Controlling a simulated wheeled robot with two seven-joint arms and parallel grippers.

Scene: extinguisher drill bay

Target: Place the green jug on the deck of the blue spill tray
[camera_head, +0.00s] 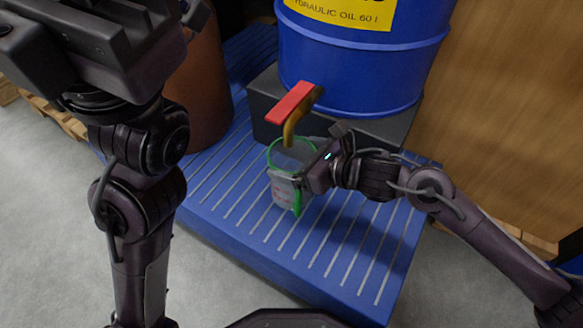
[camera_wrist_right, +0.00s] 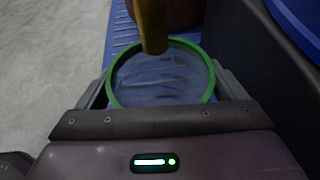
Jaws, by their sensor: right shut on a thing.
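The green jug (camera_head: 284,155) has a green rim and a clear body, and it looks upright. My right gripper (camera_head: 287,181) is shut on it from the right, with a finger across its side. The jug's rim also shows between the fingers in the right wrist view (camera_wrist_right: 112,80). It is below the brass tap (camera_head: 291,128) with the red handle (camera_head: 293,103). The blue spill tray (camera_head: 340,258) has a slatted deck under the jug; I cannot tell whether they touch. The body of my left gripper (camera_head: 95,45) is at the upper left; its fingertips are not clear.
A blue hydraulic oil drum (camera_head: 365,70) stands on a dark block (camera_head: 262,110) on the tray. A rust-brown drum (camera_head: 205,85) stands at the left. A wooden panel (camera_head: 500,100) is at the right. The front of the deck is bare.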

